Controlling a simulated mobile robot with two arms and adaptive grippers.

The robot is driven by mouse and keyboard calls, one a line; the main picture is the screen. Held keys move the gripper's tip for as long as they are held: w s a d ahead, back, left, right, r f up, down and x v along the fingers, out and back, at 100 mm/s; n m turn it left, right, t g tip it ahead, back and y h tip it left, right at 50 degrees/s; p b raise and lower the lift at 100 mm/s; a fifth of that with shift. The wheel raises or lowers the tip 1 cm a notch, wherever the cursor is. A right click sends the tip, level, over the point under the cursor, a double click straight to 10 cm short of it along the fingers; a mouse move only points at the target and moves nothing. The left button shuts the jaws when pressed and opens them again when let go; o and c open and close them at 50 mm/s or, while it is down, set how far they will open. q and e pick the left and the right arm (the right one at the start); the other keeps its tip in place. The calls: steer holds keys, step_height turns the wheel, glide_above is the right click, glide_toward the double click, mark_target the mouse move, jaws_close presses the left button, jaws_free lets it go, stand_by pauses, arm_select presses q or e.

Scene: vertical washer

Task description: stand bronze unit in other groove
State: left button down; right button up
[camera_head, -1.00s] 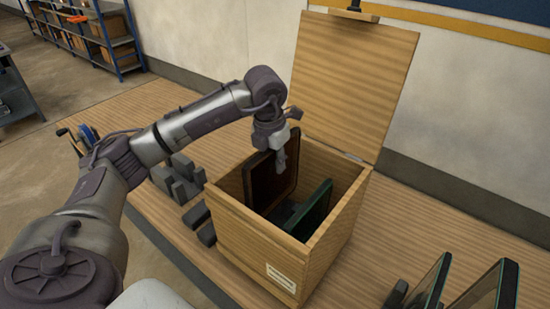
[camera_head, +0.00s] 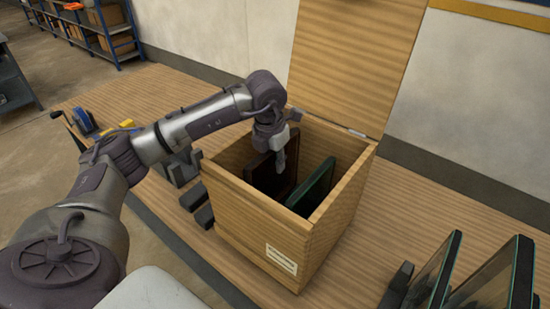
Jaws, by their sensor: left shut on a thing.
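The bronze unit (camera_head: 262,172) is a dark brown, framed pane. It stands roughly upright inside the open wooden box (camera_head: 262,228), towards the left, and its lower part is hidden by the box wall. My left gripper (camera_head: 281,163) reaches down from above and is shut on its upper right edge. A green-edged pane (camera_head: 315,186) leans in the box to the right of the bronze unit, apart from it. The grooves at the box bottom are hidden. My right gripper is out of view.
The box lid (camera_head: 350,60) stands open at the back. Dark slotted blocks (camera_head: 180,168) lie left of the box. More framed panes (camera_head: 435,275) stand at the lower right. The bench (camera_head: 410,205) is clear between box and panes.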

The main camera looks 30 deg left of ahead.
mark_target(275, 173)
arm_select(q)
steer(key=shift+f+b, duration=1.3)
steer(key=shift+f, duration=0.45)
steer(key=c, duration=1)
jaws_free()
steer(key=shift+o, duration=0.2)
steer(key=shift+f, duration=0.15)
steer(key=r, duration=0.4)
steer(key=s+r, duration=0.1)
steer(key=r, duration=0.7)
steer(key=shift+s+r, duration=0.1)
steer(key=shift+s, duration=0.3)
